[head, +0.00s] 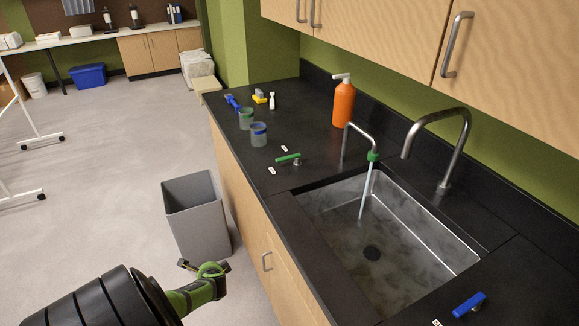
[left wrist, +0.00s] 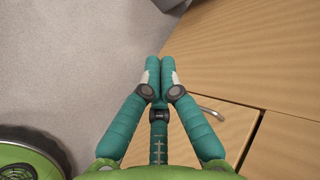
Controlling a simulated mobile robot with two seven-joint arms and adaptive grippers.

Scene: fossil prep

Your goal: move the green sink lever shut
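The green sink lever (head: 288,157) is a short green bar on a small metal post, on the black counter left of the sink (head: 378,262). A thin stream of water runs from the small green-tipped tap (head: 373,156) into the sink. My left gripper (left wrist: 160,60) has its two teal fingers together with nothing visible between them. In the head view the end of my left arm (head: 207,279) is low in front of the cabinet, left of the counter and well apart from the lever. My right gripper is in neither view.
A blue lever (head: 468,304) sits right of the sink. An orange bottle (head: 344,104), two jars (head: 258,134) and small tools stand toward the counter's far end. A grey bin (head: 196,215) stands on the floor beside the cabinet. A curved metal faucet (head: 460,148) rises behind the sink.

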